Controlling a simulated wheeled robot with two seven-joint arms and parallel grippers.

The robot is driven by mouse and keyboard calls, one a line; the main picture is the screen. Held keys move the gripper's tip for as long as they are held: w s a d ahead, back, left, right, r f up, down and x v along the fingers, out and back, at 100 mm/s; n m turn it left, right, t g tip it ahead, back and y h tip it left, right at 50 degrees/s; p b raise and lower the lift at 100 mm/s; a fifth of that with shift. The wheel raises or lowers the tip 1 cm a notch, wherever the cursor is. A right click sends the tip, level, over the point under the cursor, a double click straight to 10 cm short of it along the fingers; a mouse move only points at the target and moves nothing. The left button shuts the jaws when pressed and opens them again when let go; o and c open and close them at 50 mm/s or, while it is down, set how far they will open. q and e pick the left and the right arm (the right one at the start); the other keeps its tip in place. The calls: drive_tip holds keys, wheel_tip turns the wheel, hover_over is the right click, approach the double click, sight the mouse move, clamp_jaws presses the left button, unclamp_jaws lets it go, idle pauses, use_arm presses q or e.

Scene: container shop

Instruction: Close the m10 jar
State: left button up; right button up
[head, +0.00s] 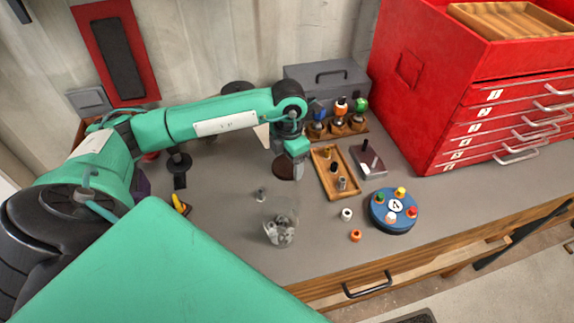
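A clear glass jar (280,232) with grey metal pieces in it stands upright on the grey workbench, near the front edge. Its top looks uncovered, and no m10 label is legible. A dark brown round disc (283,168), which looks like a lid, is farther back, behind the jar. My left gripper (297,174) points down right at the disc's right edge. Its fingertips are small and partly hidden, so I cannot tell whether they grip the disc or only stand beside it. My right gripper is not in view.
A wooden tray (322,164) with small parts lies right of the gripper. A blue round fixture (376,216) with coloured knobs, a white ring (347,215) and an orange nut (355,236) lie right of the jar. A red drawer cabinet (425,75) stands at right.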

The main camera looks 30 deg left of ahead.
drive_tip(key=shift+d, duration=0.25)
use_arm(q)
drive_tip(key=shift+r, duration=0.1)
drive_tip(key=shift+r, duration=0.6)
wheel_tip(320, 180, up, 13)
drive_tip(key=b, duration=0.3)
wheel_tip(320, 180, up, 6)
hover_over(289, 164)
drive_tip(key=shift+f, duration=0.2)
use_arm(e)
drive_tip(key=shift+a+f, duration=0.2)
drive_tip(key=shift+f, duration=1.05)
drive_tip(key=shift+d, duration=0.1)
